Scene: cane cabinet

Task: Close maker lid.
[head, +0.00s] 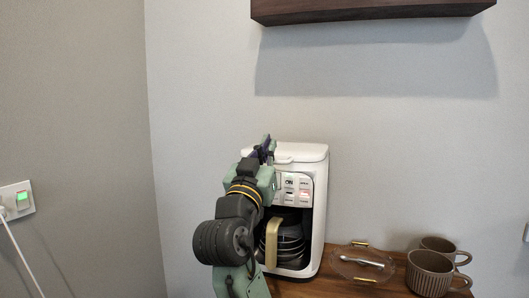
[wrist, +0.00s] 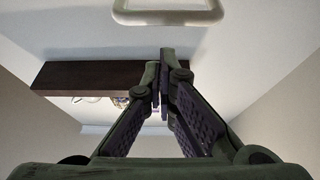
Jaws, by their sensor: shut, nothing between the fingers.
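The white coffee maker (head: 319,190) stands upright on the wooden counter against the wall. Its lid (head: 302,151) lies flat across the top in the head view; I cannot tell whether it is fully seated. My gripper (head: 266,143) is at the maker's upper front left, with its fingers pointing up beside the lid's height. It is shut and empty, and the arm hides part of the maker's left front. In the wrist view my gripper (wrist: 160,62) shows its fingers together, below a pale rounded loop (wrist: 168,17) that may be part of the lid.
A glass carafe with a tan handle (head: 273,243) sits in the maker. A glass lid with gold handles (head: 362,262) and two brown ribbed mugs (head: 430,273) stand to the right. A dark wall shelf (head: 373,12) hangs above, with free air between it and the maker.

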